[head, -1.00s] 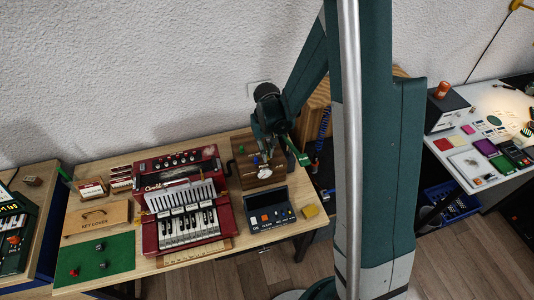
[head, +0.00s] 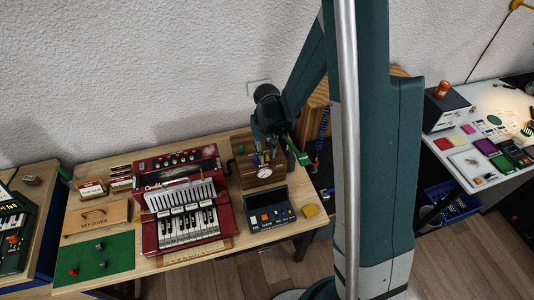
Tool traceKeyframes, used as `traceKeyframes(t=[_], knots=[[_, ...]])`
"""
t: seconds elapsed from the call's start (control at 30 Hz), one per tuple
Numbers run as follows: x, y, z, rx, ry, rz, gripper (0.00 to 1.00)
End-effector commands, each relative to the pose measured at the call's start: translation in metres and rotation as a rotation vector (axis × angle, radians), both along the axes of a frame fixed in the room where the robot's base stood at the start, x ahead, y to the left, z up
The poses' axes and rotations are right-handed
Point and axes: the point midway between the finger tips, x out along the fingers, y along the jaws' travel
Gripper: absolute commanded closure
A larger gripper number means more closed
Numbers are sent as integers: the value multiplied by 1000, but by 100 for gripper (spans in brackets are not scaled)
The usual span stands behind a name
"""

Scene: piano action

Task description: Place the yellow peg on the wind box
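A brown wooden box (head: 246,174), which looks like the wind box, stands at the back right of the wooden table. My gripper (head: 265,161) is over its front middle, seen from above and small. Small coloured bits show there: a green one (head: 241,149) at the upper left of the box, and a yellowish spot (head: 256,159), perhaps the yellow peg, right beside my fingers. I cannot tell whether the fingers hold it or are open. A pale round spot (head: 264,173) shows on the box just below the fingers. My wrist hides the box's upper right part.
A red accordion-like keyboard (head: 187,215) stands left of the box. A wooden key cover (head: 96,219) and a green mat (head: 105,258) are further left.

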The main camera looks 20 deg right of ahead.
Motion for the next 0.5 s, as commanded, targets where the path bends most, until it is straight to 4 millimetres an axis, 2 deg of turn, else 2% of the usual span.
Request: traceKeyframes(t=[0.27, 0.5], knots=[[0, 0, 4, 0, 0, 0, 76], [0, 0, 18, 0, 0, 0, 76]])
